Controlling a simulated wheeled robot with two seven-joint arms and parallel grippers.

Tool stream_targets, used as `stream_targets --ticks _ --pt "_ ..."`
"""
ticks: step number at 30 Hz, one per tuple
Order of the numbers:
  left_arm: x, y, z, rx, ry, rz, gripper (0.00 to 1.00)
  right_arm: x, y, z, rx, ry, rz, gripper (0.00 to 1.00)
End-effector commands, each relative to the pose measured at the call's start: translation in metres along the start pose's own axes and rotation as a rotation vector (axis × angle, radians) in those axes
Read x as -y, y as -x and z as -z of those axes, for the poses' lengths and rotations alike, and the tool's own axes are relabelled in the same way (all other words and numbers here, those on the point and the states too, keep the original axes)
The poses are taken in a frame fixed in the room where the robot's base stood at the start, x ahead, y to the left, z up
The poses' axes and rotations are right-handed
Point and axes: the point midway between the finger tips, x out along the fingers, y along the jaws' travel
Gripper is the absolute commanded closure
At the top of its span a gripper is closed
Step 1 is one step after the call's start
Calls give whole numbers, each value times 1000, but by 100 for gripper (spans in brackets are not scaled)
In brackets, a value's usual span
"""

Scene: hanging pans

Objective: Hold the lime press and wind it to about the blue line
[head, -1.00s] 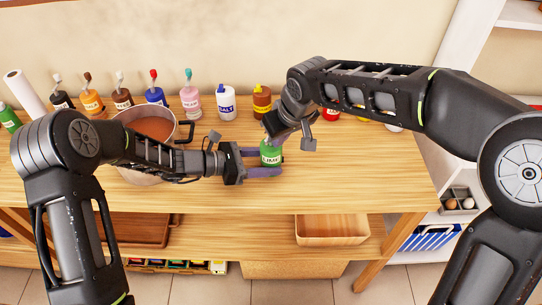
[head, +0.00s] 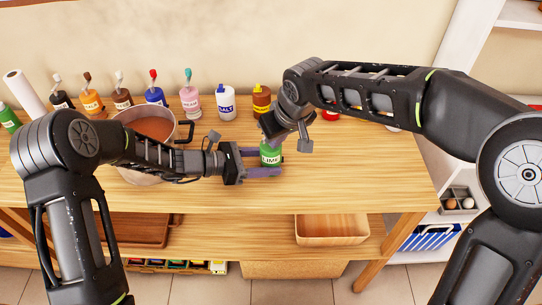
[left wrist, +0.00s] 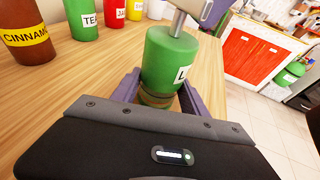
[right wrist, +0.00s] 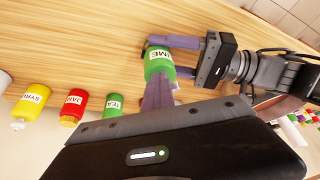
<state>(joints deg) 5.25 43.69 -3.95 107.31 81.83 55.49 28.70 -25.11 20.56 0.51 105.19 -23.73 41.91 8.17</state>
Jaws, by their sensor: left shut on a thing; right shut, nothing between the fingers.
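The lime press is a green bottle-shaped body with a white LIME label (head: 270,160), upright over the wooden table. My left gripper (head: 265,162) is shut around its lower part. In the left wrist view the green body (left wrist: 168,58) stands between the fingers, with a grey rod (left wrist: 178,22) rising from its top and a pale piece at the frame edge. My right gripper (right wrist: 158,95) is shut and empty, its purple fingers close against the press (right wrist: 158,62); whether they touch it I cannot tell. No blue line shows.
A pot (head: 148,128) with brown contents stands behind my left arm. Several labelled bottles line the back of the table, including a salt bottle (head: 226,104). In the right wrist view there are yellow (right wrist: 32,99), red (right wrist: 74,106) and green TEA (right wrist: 113,106) containers. The table front is clear.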

Motion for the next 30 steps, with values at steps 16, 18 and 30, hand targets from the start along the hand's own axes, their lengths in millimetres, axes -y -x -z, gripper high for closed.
stream_targets --ticks 16,18,30 --pt "0 0 0 -1 0 1 90 4 0 1 -1 1 1 100" --pt "0 0 0 -1 0 1 90 6 0 1 -1 1 1 100" --pt "1 0 0 -1 0 1 90 8 0 2 -2 1 1 100"
